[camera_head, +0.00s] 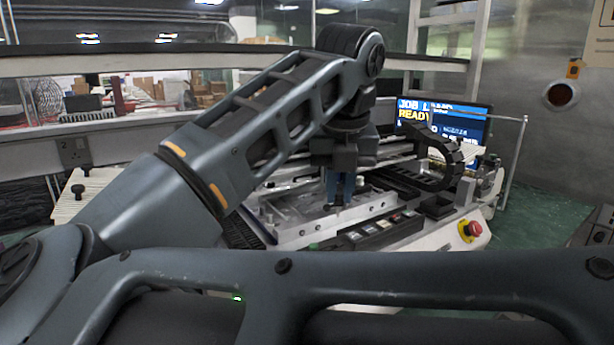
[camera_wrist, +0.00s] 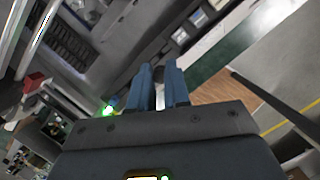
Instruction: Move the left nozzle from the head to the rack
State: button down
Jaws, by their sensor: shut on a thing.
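My gripper (camera_head: 340,198) points down over the machine's bed in the head view, its blue fingers close together. In the wrist view the two fingers (camera_wrist: 165,70) show with a narrow gap between their tips. The jaws are shut on a small nozzle, which the fingers almost wholly hide. A dark row of slots (camera_head: 378,230), seemingly the rack, lies just in front and to the right of the fingertips, below them. Similar pale-marked slots show at the top of the wrist view (camera_wrist: 190,28). I cannot make out the machine's head clearly; my arm covers part of that area.
A screen (camera_head: 445,120) reading READY stands behind the machine. A black cable chain (camera_head: 440,160) curves up right of my gripper. A red stop button (camera_head: 472,229) sits at the machine's front right corner. A thin metal post (camera_head: 515,160) rises at the right.

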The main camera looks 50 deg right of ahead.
jog(key=shift+w, duration=0.35)
jog(key=shift+f+b, duration=0.9)
jog(key=shift+f, duration=1.75)
jog(key=shift+f+b, duration=1.5)
jog(key=shift+b, duration=0.35)
jog(key=shift+f+b, duration=0.1)
jog(key=shift+b, duration=0.3)
jog(key=shift+d, duration=0.1)
jog(key=c, duration=1)
grip_release()
jog(key=c, duration=0.4)
